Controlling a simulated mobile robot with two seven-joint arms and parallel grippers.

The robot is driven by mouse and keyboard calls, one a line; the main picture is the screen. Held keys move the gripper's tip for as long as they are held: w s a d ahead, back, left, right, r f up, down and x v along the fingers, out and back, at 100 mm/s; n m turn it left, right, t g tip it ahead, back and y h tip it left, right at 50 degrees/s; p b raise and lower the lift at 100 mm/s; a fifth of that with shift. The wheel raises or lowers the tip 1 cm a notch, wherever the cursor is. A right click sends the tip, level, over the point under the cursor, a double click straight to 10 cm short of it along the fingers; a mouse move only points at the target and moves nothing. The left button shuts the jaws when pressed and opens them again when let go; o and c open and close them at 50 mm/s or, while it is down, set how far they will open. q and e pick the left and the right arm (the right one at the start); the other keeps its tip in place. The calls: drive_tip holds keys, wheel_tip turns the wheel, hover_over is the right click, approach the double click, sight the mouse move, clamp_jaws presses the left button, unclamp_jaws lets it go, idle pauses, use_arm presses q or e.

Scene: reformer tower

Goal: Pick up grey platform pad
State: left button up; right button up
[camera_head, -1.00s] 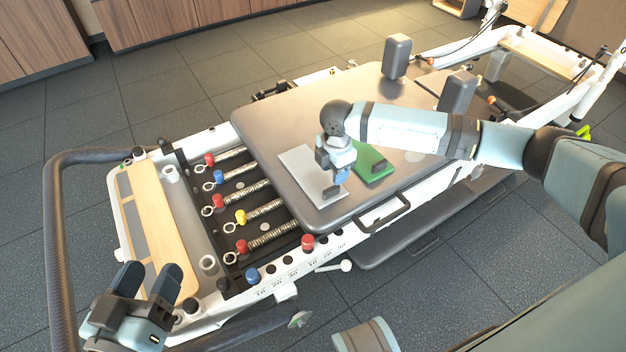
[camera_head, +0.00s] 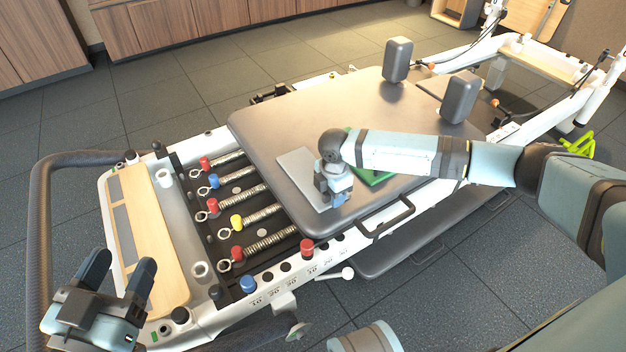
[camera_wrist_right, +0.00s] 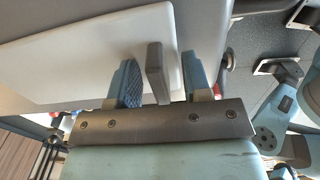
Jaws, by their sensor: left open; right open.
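The grey platform pad (camera_head: 297,168) is a light flat board lying on the near-left part of the reformer's grey carriage (camera_head: 300,115). It also shows in the right wrist view (camera_wrist_right: 70,60), with an upright dark grey handle (camera_wrist_right: 154,75) near its edge. My right gripper (camera_head: 337,200) is over the pad's near end and hides the handle in the head view. In the right wrist view its open fingers (camera_wrist_right: 160,66) stand on either side of the handle, with gaps visible. My left gripper (camera_head: 118,277) is open and empty at the lower left, away from the pad.
A green pad (camera_head: 372,178) lies beside the grey one, partly behind my right arm. Two grey shoulder blocks (camera_head: 397,60) stand on the carriage. Springs with coloured knobs (camera_head: 237,222) and a wooden footboard (camera_head: 150,225) lie to the left. The carriage's far side is clear.

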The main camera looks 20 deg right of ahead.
clamp_jaws()
drive_tip(key=shift+r, duration=0.1)
